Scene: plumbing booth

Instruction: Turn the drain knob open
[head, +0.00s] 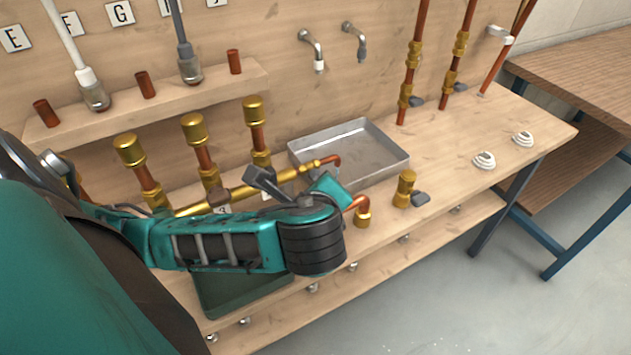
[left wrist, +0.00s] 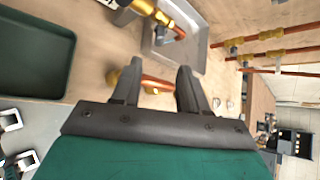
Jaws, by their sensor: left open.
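I cannot tell for certain which handle is the drain knob. A short brass valve (head: 404,188) stands near the bench's front edge with a grey knob (head: 421,199) at its side. A dark grey lever-like part (head: 265,184) shows by the horizontal brass pipe (head: 240,192). My left arm reaches in from the left over the bench, and its wrist hides the fingertips in the head view. In the left wrist view my left gripper (left wrist: 160,68) is open. A copper elbow with brass fittings (left wrist: 155,83) shows between its fingers; contact is unclear. My right gripper is not in view.
A metal tray (head: 380,150) sits behind the wrist. Upright brass-capped pipes (head: 197,135) stand at the left. Vertical copper pipes with grey knobs (head: 416,62) rise at the back right. White round fittings (head: 484,160) lie right. A dark green bin (left wrist: 35,55) is below.

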